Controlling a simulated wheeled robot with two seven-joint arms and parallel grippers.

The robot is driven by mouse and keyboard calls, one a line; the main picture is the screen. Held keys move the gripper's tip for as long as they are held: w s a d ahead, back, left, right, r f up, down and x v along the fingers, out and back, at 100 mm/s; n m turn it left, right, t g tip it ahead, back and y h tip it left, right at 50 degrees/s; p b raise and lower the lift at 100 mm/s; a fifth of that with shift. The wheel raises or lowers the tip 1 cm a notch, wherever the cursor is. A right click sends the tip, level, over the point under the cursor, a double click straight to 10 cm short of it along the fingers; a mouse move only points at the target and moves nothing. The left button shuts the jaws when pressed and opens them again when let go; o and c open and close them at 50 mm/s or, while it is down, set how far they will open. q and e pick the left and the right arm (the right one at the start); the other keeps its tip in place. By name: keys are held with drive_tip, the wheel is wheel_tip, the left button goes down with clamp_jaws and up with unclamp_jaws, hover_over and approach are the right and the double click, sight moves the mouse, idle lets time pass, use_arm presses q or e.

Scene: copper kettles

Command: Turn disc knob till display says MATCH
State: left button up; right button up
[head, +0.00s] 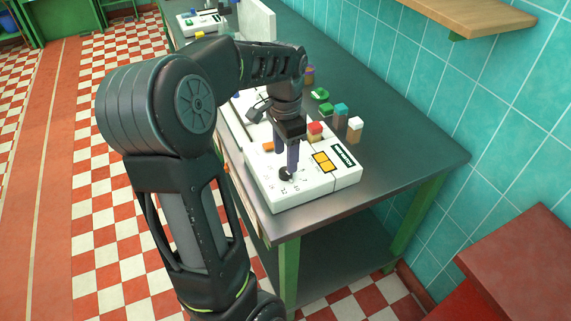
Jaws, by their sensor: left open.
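A white control panel (315,192) lies near the front end of the dark metal table. A small black disc knob (286,174) sits on its front left part, with small marks around it. The display (343,155) is a dark strip with green at the panel's right side; its text is too small to read. My left gripper (286,165) points down with its fingers open at the knob. The fingers partly hide the knob, and I cannot tell whether they touch it. My right gripper is not in view.
Orange-yellow buttons (325,161) and a red-topped block (316,131) are close to the gripper. Small blocks with white (355,128) and teal (341,112) tops stand behind the panel. The table's right part is bare. A wooden shelf (470,14) juts from the tiled wall.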

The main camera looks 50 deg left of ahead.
use_arm(q)
drive_tip(key=shift+r, duration=1.5)
